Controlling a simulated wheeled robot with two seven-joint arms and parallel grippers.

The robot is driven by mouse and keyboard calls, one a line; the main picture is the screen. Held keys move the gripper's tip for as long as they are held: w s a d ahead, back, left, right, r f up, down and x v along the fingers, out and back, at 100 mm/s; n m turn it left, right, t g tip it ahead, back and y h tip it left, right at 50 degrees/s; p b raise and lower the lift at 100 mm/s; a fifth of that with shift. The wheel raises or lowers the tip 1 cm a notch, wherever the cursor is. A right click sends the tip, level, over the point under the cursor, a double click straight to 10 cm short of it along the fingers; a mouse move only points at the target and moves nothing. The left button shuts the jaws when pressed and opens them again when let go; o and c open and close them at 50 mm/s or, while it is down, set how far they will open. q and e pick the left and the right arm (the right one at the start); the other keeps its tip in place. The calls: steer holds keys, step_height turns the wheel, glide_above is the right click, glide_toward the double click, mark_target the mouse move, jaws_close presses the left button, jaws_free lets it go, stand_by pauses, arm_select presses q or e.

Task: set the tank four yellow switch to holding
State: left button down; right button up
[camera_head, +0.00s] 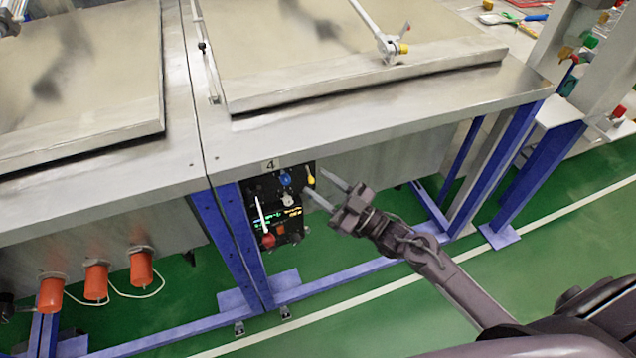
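The black control panel (262,190) hangs under the tank edge below a label reading 4 (270,165). The yellow switch (310,177) is at the panel's upper right edge; it is small and its setting cannot be read. My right gripper (316,182) comes in from the right with its two fingers apart and empty. Its fingertips are close to the yellow switch in the picture; I cannot tell whether they touch it.
The panel also carries a blue knob (285,180), a red knob (268,240) and a pale lever (260,212). Tank lids (75,70) lie above. Blue legs (232,240) stand left of the panel. Orange fittings (96,282) hang at lower left. Green floor (560,240) is clear at right.

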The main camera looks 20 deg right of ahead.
steer(key=v, duration=0.6)
steer(key=shift+s+d+b, duration=0.15)
steer(key=shift+s+b, duration=0.15)
steer(key=shift+b, duration=0.15)
steer(key=shift+f, duration=0.2)
steer(key=s+d+f+m+g+h+p, duration=0.1)
steer(key=s+d+f+m+g+h, duration=0.2)
steer(key=f, duration=0.8)
steer(key=s+f+m+g+h, duration=0.1)
steer(key=s+f+h, duration=0.25)
steer(key=f, duration=0.65)
steer(key=s+d+f+m+g+h+p, duration=0.1)
steer(key=s+d+f+m+g+h, duration=0.3)
steer(key=f, duration=0.7)
steer(key=s+a+f+g+h, duration=0.1)
steer(key=s+a+f+g, duration=0.1)
steer(key=s+f, duration=0.5)
steer(key=s+a+f+g+h, duration=0.2)
steer(key=s+f+g, duration=0.3)
steer(key=s, duration=1.4)
step_height(320, 180, down, 2)
steer(key=shift+a+f+g+p, duration=0.25)
steer(key=shift+a+g+p, duration=0.05)
steer(key=shift+a+p, duration=0.1)
steer(key=shift+h, duration=0.25)
